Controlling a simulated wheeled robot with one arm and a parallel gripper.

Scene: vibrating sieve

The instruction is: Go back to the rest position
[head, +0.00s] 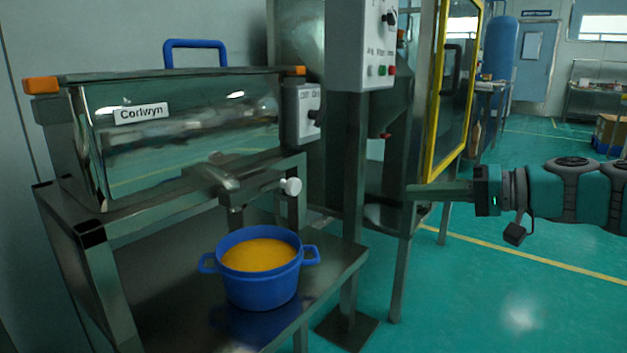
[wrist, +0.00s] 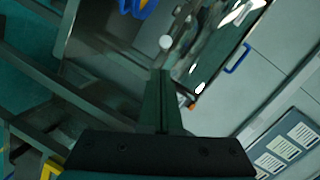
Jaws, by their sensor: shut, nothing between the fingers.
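My gripper (head: 412,190) is at the right in the head view, held out level in the air and pointing left, with its fingers together and empty. It is to the right of the steel machine (head: 190,140) labelled "Corlwyn" and of the blue pot (head: 262,290). In the wrist view my gripper (wrist: 160,74) points up the picture, its two fingers side by side. The blue pot, holding orange contents, stands upright on the steel shelf below the machine's spout. In the wrist view only part of the pot (wrist: 140,8) shows at the top edge.
A control box (head: 361,45) with buttons stands on a steel post between the machine and my gripper. A yellow-framed door (head: 436,155) stands open behind my gripper. The green floor (head: 500,310) in front and to the right is clear.

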